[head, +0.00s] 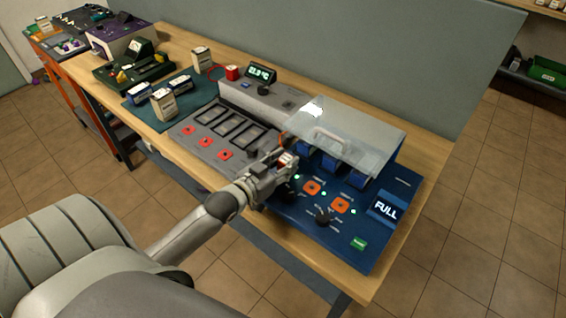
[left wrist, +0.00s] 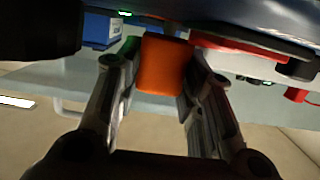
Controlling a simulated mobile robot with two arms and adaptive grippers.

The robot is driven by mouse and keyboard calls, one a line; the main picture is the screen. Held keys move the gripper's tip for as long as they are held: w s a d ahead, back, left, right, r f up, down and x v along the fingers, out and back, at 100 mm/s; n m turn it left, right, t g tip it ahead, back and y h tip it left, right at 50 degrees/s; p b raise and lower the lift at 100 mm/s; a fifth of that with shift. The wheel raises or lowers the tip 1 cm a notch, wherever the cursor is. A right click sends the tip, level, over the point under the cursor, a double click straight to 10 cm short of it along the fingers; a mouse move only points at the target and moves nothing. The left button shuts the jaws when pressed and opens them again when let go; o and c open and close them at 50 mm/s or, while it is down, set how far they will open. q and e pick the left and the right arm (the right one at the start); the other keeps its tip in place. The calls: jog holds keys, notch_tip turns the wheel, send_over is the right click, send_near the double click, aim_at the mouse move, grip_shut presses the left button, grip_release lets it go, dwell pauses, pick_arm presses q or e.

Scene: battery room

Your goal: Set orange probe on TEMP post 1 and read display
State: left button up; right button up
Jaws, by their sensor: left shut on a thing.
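My left gripper (head: 277,170) reaches over the left edge of the blue panel (head: 300,219). In the left wrist view the fingers (left wrist: 160,85) are closed on the orange probe (left wrist: 163,66), a block with its sides between them. In the head view the gripper mostly hides the probe. I cannot tell whether the probe touches anything, and I cannot pick out TEMP post 1. A small lit display (head: 262,73) stands on the grey unit behind; its digits are too small to read surely. My right gripper is not in view.
The blue panel has orange squares (head: 312,187), a black knob (head: 323,216), a "FULL" screen (head: 386,209) and a green button (head: 359,243). A clear cover with a handle (head: 334,137) stands over blue blocks. A grey panel (head: 203,150) with red squares lies left of the gripper.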

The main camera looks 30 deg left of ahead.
pick_arm(q)
jog(key=shift+p, duration=0.3)
dwell(0.5)
jog(key=shift+p, duration=0.3)
jog(key=shift+f, duration=0.15)
dwell(0.6)
jog(key=shift+f+b, duration=0.45)
jog(key=shift+f, duration=0.05)
jog(key=o, duration=0.7)
jog(key=shift+o, duration=0.2)
